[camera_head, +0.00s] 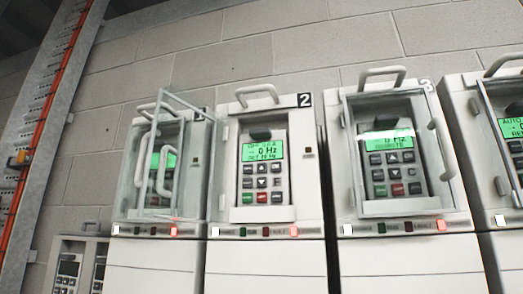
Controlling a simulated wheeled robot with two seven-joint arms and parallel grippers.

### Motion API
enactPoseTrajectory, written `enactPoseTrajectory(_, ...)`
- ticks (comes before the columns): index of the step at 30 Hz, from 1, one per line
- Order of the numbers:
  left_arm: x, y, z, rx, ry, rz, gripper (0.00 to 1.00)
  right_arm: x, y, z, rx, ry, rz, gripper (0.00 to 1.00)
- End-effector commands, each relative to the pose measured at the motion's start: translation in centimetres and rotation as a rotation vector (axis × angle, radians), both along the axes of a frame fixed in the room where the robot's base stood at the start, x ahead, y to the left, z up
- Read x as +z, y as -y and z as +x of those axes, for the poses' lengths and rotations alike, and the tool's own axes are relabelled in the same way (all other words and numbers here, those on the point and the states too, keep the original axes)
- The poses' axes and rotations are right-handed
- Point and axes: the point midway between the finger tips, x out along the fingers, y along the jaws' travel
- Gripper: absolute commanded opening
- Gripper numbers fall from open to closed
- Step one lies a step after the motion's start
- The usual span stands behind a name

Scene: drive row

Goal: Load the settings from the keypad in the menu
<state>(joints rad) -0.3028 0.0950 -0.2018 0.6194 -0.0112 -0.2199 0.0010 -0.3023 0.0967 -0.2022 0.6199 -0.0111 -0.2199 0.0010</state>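The drive labelled 2 (306,130) stands upright in the middle of the row. Its keypad (263,168) is uncovered, with a lit green display (262,150) showing "0 Hz" in the middle line; the smaller lines are hard to read. Below the display are grey buttons, with a green (247,198) and a red button (277,197) at the bottom. A clear framed cover (190,107) stands swung out at the left, overlapping the drive to the left; it appears to be drive 2's. Neither of my grippers is in view.
Drive 3 (456,198) at the right has its clear cover (389,207) shut over its keypad. A further drive (457,95) is cut off at the right edge. Small panels (68,268) sit low left, beside a metal rail with an orange cable (45,120).

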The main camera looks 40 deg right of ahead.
Motion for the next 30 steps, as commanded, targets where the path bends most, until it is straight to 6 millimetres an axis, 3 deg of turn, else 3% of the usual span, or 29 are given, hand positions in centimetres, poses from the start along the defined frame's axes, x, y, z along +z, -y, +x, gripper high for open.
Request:
enactPoseTrajectory(1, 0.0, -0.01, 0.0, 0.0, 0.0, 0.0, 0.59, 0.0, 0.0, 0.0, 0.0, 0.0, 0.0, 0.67)
enactPoseTrajectory(9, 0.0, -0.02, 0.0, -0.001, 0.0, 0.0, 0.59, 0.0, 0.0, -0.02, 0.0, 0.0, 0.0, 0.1)
enactPoseTrajectory(11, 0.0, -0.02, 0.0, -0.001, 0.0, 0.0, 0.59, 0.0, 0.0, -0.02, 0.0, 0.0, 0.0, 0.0)
enactPoseTrajectory(30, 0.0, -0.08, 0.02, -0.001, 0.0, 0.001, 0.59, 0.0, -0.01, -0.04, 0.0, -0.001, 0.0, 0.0)
